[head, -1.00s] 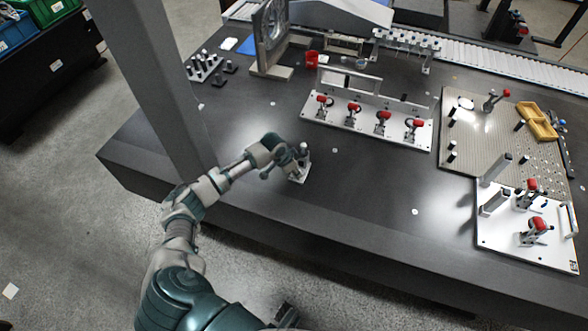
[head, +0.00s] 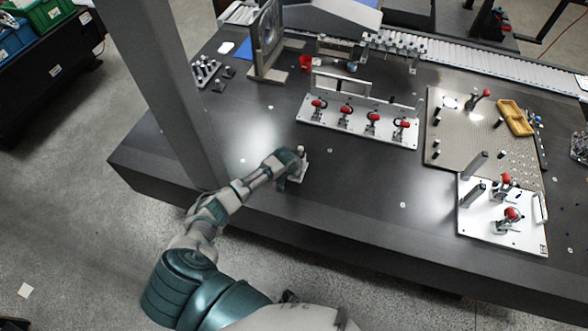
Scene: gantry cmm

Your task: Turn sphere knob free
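A small pale stand (head: 301,172) is on the dark table, left of the table's middle and near its front edge. My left arm comes in from the lower left, and my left gripper (head: 294,157) is at the top and left side of this stand. The sphere knob cannot be made out; the gripper and wrist cover the top of the stand. The fingers are too small and hidden to tell whether they are open or shut on the knob. My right gripper cannot be made out.
A grey column (head: 165,85) rises left of my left arm. A white plate with several red-handled clamps (head: 357,123) lies behind the stand. A perforated plate (head: 470,128) and a white fixture plate (head: 488,231) are at right. The table between is clear.

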